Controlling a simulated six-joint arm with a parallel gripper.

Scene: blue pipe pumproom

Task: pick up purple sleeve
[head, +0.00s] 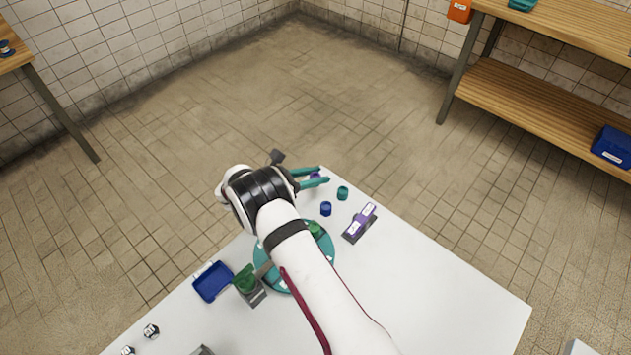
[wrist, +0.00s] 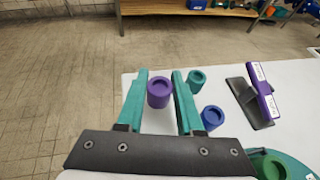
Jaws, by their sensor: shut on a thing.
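The purple sleeve (wrist: 159,94) is a short round cup-like piece between the two teal fingers of my gripper (wrist: 160,88) in the wrist view. My gripper is shut on it. In the head view my gripper (head: 312,176) is at the far corner of the white table, and only a small part of the purple sleeve (head: 315,175) shows between the fingers. I cannot tell whether the sleeve touches the table.
A teal sleeve (head: 342,193) and a blue sleeve (head: 326,209) stand close to the right of my gripper. A teal round plate (head: 328,262) and blue tray (head: 212,282) lie nearer. The white table's (head: 440,290) right side is clear.

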